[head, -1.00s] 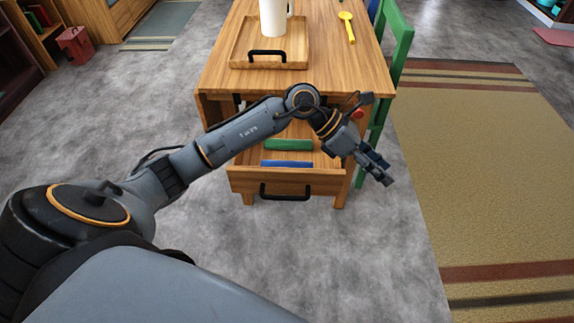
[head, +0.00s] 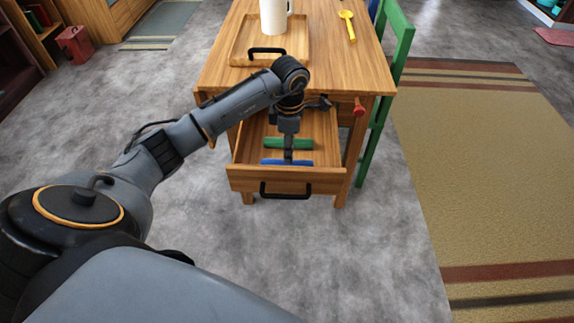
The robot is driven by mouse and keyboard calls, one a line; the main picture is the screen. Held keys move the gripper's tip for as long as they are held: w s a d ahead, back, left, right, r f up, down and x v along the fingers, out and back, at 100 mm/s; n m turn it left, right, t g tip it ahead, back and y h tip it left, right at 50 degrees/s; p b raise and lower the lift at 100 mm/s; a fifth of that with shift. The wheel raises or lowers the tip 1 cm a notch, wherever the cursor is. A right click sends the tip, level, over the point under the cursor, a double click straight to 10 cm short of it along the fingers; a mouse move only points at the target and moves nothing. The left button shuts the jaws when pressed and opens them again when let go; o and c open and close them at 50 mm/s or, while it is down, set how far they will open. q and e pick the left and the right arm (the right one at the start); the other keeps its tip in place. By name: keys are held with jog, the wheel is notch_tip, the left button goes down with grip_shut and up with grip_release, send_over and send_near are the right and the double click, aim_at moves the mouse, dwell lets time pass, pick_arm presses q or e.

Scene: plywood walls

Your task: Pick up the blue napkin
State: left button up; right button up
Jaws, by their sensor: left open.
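The blue napkin (head: 272,162) lies in the open drawer (head: 240,181), close to its front wall. A green rolled or folded item (head: 300,143) lies behind it in the same drawer. My left gripper (head: 289,155) points down into the drawer, over the green item and the blue napkin. It is open, and its fingers hide a small part of both. I cannot tell whether the fingertips touch the napkin. My right gripper is not in view.
The wooden table (head: 340,70) stands above the drawer, with a tray (head: 300,50), a white mug (head: 272,17) and a yellow spoon (head: 349,28) on it. A green chair (head: 390,90) stands at its right. A red knob (head: 358,108) sticks out from the table's front.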

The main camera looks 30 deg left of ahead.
pick_arm(q)
jog(key=f, duration=0.5)
jog(key=shift+a, duration=0.25)
jog(key=shift+f, duration=0.4)
jog(key=c, duration=0.6)
jog(key=shift+c, duration=1.2)
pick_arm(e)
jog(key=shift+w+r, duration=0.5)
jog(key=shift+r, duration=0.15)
